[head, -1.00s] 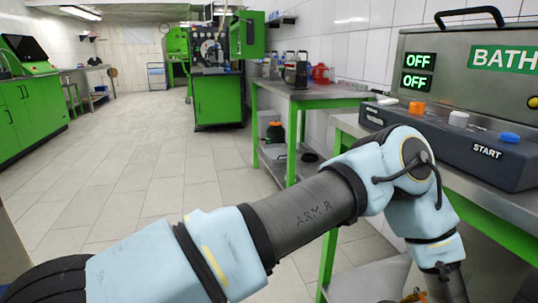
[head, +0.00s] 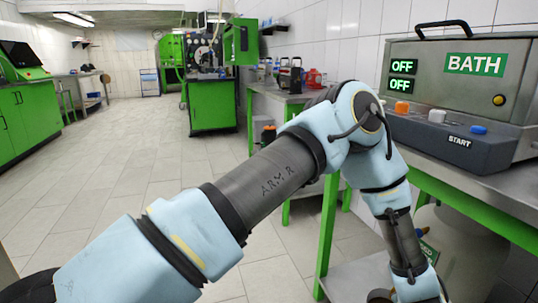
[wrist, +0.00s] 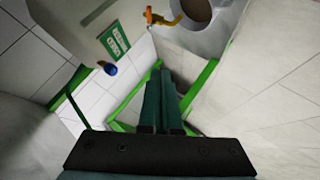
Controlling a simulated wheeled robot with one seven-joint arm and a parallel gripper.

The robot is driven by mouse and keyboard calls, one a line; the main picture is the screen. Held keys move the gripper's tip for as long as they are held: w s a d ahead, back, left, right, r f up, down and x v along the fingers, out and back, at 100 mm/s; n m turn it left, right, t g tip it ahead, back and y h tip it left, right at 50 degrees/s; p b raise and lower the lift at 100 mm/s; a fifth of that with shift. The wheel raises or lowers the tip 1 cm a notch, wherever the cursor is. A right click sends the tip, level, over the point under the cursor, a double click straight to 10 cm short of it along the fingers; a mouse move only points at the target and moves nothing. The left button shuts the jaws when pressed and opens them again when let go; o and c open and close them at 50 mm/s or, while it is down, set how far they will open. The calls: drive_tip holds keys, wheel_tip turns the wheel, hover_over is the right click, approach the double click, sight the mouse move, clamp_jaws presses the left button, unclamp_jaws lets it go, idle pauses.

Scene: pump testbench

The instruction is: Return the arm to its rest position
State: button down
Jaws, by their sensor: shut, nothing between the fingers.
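My gripper (wrist: 161,80) shows in the wrist view with its two dark green fingers close together, shut and empty. It points down toward the tiled floor and green bench frame. In the head view, my arm reaches from the lower left up to a bent elbow beside the bench front, then hangs down to the bottom edge. My gripper is out of sight there, below the picture.
The BATH unit (head: 448,85) and its button console (head: 455,138) stand on the green-framed bench at right. A whitish tank (head: 465,245) stands underneath. A lower shelf (head: 350,277) is near my forearm. Open floor (head: 120,170) lies to the left.

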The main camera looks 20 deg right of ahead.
drive_tip(key=w+a+r+m+g, duration=0.1)
drive_tip(key=w+a+r, duration=0.25)
drive_tip(key=w, duration=0.35)
drive_tip(key=w+a+r, duration=0.3)
drive_tip(key=w+r, duration=0.1)
drive_tip(key=w, duration=0.3)
drive_tip(key=w+a+r+y, duration=0.1)
drive_tip(key=w+a+r, duration=0.15)
drive_tip(key=a, duration=0.45)
drive_tip(key=w+a+r+m+g+y, duration=0.1)
drive_tip(key=w+a+r, duration=0.1)
drive_tip(key=w+a, duration=0.3)
drive_tip(key=w+a+r+y, duration=0.1)
drive_tip(key=w+a+r, duration=0.2)
drive_tip(key=a, duration=0.5)
drive_tip(key=s+a+r+g+y, duration=0.1)
drive_tip(key=s+a+r, duration=0.15)
drive_tip(key=a, duration=0.75)
drive_tip(key=s+a+r+n+g+y, duration=0.1)
drive_tip(key=s+a+r+y, duration=0.15)
drive_tip(key=a, duration=0.75)
drive_tip(key=s+a+r+g+y, duration=0.15)
drive_tip(key=s+a, duration=0.25)
drive_tip(key=a, duration=0.6)
wheel_tip(320, 180, up, 19)
drive_tip(key=p, duration=1.9)
drive_tip(key=shift+w+h+p, duration=0.15)
drive_tip(key=shift+h+p, duration=0.15)
drive_tip(key=shift+h, duration=0.1)
drive_tip(key=shift+d+f, duration=0.1)
